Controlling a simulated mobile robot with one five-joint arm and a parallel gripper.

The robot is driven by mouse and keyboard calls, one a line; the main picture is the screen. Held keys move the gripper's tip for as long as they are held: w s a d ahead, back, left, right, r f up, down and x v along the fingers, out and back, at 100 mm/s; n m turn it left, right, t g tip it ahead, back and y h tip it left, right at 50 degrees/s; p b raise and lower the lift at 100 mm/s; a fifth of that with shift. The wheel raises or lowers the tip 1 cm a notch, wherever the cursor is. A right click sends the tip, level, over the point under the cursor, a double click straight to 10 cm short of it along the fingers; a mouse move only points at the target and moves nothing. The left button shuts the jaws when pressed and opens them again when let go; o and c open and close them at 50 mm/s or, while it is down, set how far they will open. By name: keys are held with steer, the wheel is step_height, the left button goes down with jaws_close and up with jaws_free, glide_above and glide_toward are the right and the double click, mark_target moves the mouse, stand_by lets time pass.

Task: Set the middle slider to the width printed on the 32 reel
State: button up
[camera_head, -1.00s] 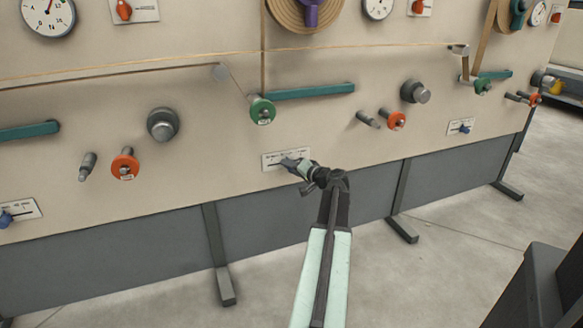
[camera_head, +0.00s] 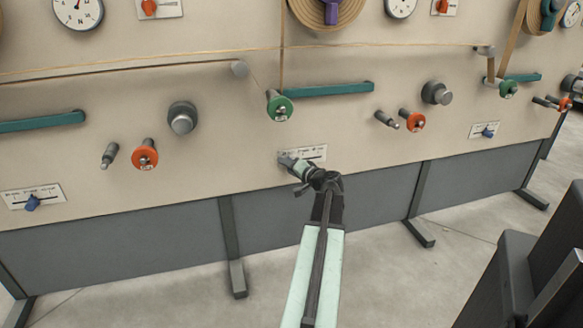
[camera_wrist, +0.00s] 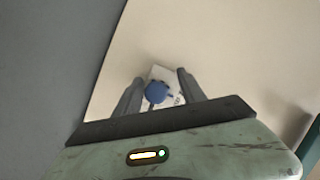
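The middle slider plate (camera_head: 317,152) is a white printed strip low on the beige panel, its left part covered by my gripper (camera_head: 284,159). In the wrist view, its blue knob (camera_wrist: 157,92) is between the two fingers of my gripper (camera_wrist: 160,77). The fingers stand apart with gaps beside the knob; I cannot tell whether either touches it. The scale print is too small to read.
A left slider (camera_head: 32,202) and a right slider (camera_head: 487,131) have blue knobs. A teal bar (camera_head: 325,89), grey knobs (camera_head: 182,118) and pegs (camera_head: 109,155) stick out above. A dark block (camera_head: 515,275) stands at right front. The floor before the panel is otherwise clear.

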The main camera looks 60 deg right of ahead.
steer(key=shift+s+d, duration=0.15)
steer(key=shift+s, duration=0.1)
steer(key=shift+s, duration=0.25)
steer(key=p+v, duration=0.1)
steer(key=v, duration=0.6)
steer(key=shift+a+p, duration=0.25)
steer(key=shift+p, duration=0.15)
